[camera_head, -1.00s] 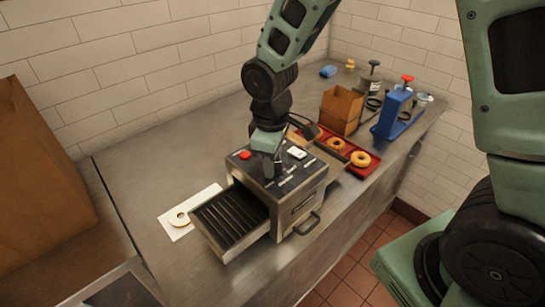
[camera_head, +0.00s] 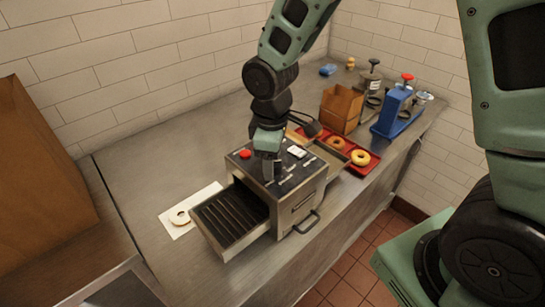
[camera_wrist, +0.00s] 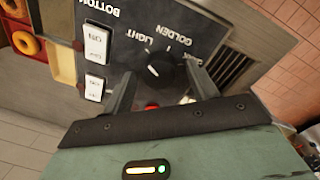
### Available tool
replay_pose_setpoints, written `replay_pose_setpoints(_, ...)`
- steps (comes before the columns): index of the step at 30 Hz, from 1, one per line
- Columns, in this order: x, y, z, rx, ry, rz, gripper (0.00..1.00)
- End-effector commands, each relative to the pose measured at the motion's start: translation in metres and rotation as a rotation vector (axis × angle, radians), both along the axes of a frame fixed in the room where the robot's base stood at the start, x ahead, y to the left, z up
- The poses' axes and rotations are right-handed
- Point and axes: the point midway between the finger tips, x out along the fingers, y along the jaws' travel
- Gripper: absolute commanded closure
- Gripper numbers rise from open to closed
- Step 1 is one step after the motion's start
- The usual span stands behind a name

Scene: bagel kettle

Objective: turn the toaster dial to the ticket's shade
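The toaster (camera_head: 300,196) is a steel box on the counter with a dark control panel on top. Its black dial (camera_wrist: 160,68) carries a white mark and sits near the words LIGHT and GOLDEN, which appear upside down in the wrist view. My gripper (camera_wrist: 159,74) is over the panel, with one finger on each side of the dial and gaps showing beside it. Whether the fingertips reach down to the panel is unclear. In the head view my gripper (camera_head: 268,172) hides the dial. I cannot make out a readable ticket in either view.
A red button (camera_head: 245,154) and white switches (camera_wrist: 96,42) share the panel. A slatted tray (camera_head: 231,217) projects in front. A cut bagel (camera_head: 179,217) lies on white paper at left. Behind are a red bagel tray (camera_head: 370,170), a cardboard box (camera_head: 341,109) and a blue stand (camera_head: 395,115).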

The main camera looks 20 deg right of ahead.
Motion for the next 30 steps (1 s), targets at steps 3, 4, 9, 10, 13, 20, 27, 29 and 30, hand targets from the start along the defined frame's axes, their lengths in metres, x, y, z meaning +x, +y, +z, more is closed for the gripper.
replay_pose_setpoints(3, 0.000, 0.000, 0.001, 0.000, 0.001, -0.001, 0.42)
replay_pose_setpoints(4, 0.000, 0.000, 0.002, 0.000, 0.000, -0.001, 0.42)
replay_pose_setpoints(9, 0.000, 0.001, 0.019, 0.001, -0.004, -0.003, 0.42)
replay_pose_setpoints(10, 0.000, 0.001, 0.025, 0.001, -0.005, -0.002, 0.42)
replay_pose_setpoints(13, -0.001, 0.002, 0.046, 0.001, -0.007, -0.003, 0.42)
replay_pose_setpoints(20, -0.004, 0.004, 0.101, 0.002, -0.008, -0.001, 0.42)
replay_pose_setpoints(27, -0.008, 0.006, 0.149, 0.001, -0.003, -0.001, 0.42)
replay_pose_setpoints(29, -0.008, 0.006, 0.157, 0.001, -0.003, -0.001, 0.42)
replay_pose_setpoints(30, -0.008, 0.007, 0.162, 0.001, -0.003, -0.001, 0.42)
